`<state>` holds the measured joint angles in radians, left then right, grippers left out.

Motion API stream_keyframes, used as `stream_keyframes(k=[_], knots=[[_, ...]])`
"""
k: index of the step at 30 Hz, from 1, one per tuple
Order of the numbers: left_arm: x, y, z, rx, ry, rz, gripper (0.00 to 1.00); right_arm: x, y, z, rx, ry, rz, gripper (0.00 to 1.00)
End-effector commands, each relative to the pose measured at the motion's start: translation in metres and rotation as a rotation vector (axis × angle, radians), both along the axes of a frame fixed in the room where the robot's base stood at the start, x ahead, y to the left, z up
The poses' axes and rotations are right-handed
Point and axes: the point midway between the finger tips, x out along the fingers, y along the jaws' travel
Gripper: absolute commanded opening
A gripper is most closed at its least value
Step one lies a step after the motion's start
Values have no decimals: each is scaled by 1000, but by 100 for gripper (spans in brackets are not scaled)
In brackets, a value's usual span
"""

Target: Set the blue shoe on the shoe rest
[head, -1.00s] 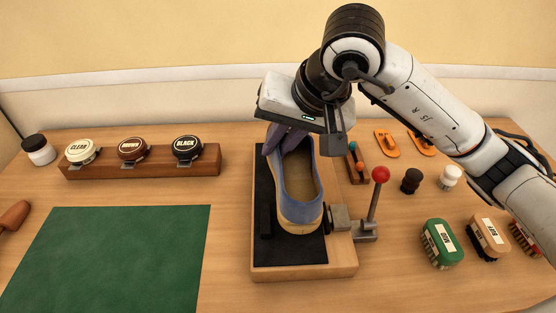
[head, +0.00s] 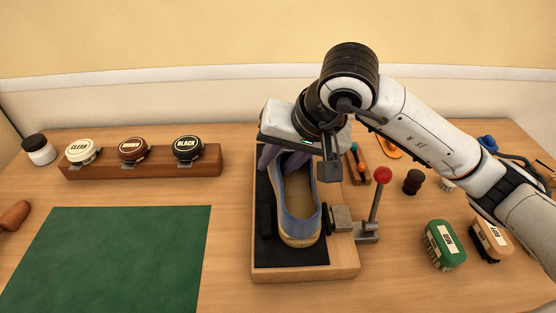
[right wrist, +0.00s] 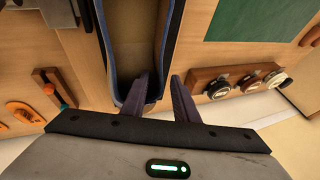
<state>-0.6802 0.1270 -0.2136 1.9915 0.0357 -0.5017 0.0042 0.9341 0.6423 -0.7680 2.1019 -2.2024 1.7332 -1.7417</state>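The blue shoe (head: 299,224) lies along the shoe rest (head: 345,265), over its black pad, with its toe toward me and its tan inside facing up. I cannot tell whether its sole fully touches the pad. My right gripper (head: 272,158) is at the shoe's far end, with purple fingers pointing down. In the right wrist view, the fingers (right wrist: 162,90) straddle the wall of the shoe (right wrist: 168,45), one inside and one outside. The gripper's body hides the far end in the head view. My left gripper is not in view.
A red-knobbed lever clamp (head: 383,176) stands at the rest's right side. Brushes (head: 443,246) lie farther right. A rack of polish tins (head: 140,164) and a green mat (head: 110,258) are left, with bare table between mat and rest.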

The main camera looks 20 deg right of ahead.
Motion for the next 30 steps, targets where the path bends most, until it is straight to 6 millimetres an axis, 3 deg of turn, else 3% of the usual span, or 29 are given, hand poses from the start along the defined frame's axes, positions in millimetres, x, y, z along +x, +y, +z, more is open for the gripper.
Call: stream_keyframes(k=[5,21,30], knots=[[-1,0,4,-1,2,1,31,-2,-2,5,-4,3,-3,29],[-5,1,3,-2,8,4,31,-46,-22,96,-3,0,-3,29],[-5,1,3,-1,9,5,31,-53,-24,107,-2,4,-2,29]])
